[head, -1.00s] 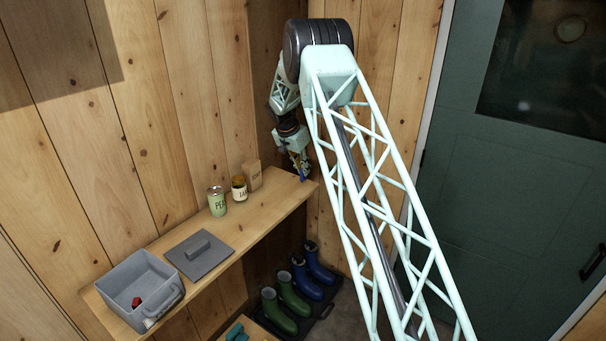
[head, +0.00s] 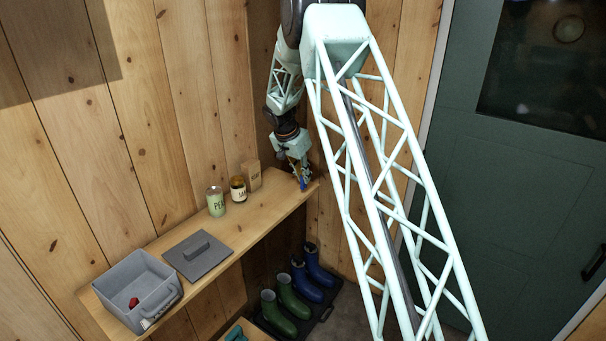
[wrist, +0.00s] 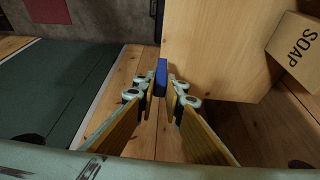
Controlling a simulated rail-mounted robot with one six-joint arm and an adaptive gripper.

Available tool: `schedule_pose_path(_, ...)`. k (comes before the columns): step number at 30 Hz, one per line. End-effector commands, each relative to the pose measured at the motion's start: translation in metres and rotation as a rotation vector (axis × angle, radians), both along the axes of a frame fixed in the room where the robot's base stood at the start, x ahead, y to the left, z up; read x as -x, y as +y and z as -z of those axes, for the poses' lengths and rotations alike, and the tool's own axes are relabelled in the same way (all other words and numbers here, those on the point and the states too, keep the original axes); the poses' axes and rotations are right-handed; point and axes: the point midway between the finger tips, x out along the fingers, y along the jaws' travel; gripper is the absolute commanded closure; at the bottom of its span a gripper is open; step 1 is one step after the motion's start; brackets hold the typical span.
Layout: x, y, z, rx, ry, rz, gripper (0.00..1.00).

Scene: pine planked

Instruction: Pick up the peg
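The blue peg (wrist: 161,77) is upright between my fingertips in the wrist view, at the edge of the wooden shelf. In the head view the blue peg (head: 303,184) shows below my gripper (head: 297,171), at the shelf's far right end. My gripper (wrist: 161,94) has yellowish fingers that converge at their tips, with the peg between them; it looks shut on the peg. Whether the peg's lower end touches the shelf is hard to tell.
The soap box (wrist: 299,50) stands right of the fingers. Boots (head: 300,290) stand below.

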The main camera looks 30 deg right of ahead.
Motion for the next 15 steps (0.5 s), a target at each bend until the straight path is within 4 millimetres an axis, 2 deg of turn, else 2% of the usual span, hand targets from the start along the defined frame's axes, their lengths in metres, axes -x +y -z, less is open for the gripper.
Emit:
schedule_pose_path(6, 0.03, 0.013, -0.003, 0.0, 0.0, 0.0, 0.95)
schedule_pose_path(15, 0.056, 0.025, -0.005, 0.0, 0.0, -0.001, 0.95)
